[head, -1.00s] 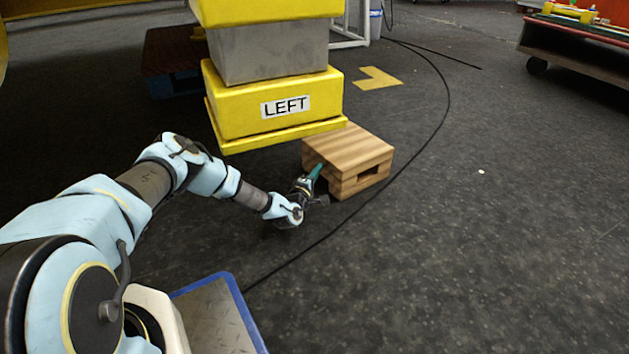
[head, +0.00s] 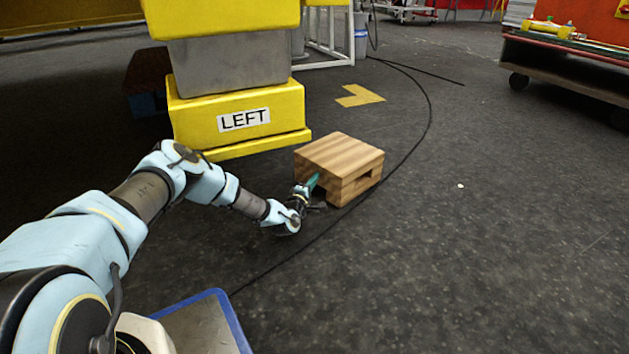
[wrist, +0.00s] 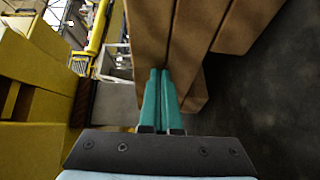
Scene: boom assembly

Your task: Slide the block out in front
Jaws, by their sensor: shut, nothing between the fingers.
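The wooden block (head: 340,155) sits on the dark floor in front and to the right of the yellow stand marked LEFT (head: 240,118), with a gap between them. It has a slot in its right-hand side and an opening on its near left side. My gripper (head: 313,181) is at that near left side, its teal fingers partly hidden by the block. In the wrist view the teal fingers (wrist: 163,85) are together with nothing between them, against or very near the brown wood (wrist: 205,40). I cannot tell whether they touch it.
A black cable (head: 425,130) curves over the floor behind and right of the block. A cart (head: 570,75) stands at the far right. A yellow floor mark (head: 360,95) lies beyond the block. The floor to the right is clear.

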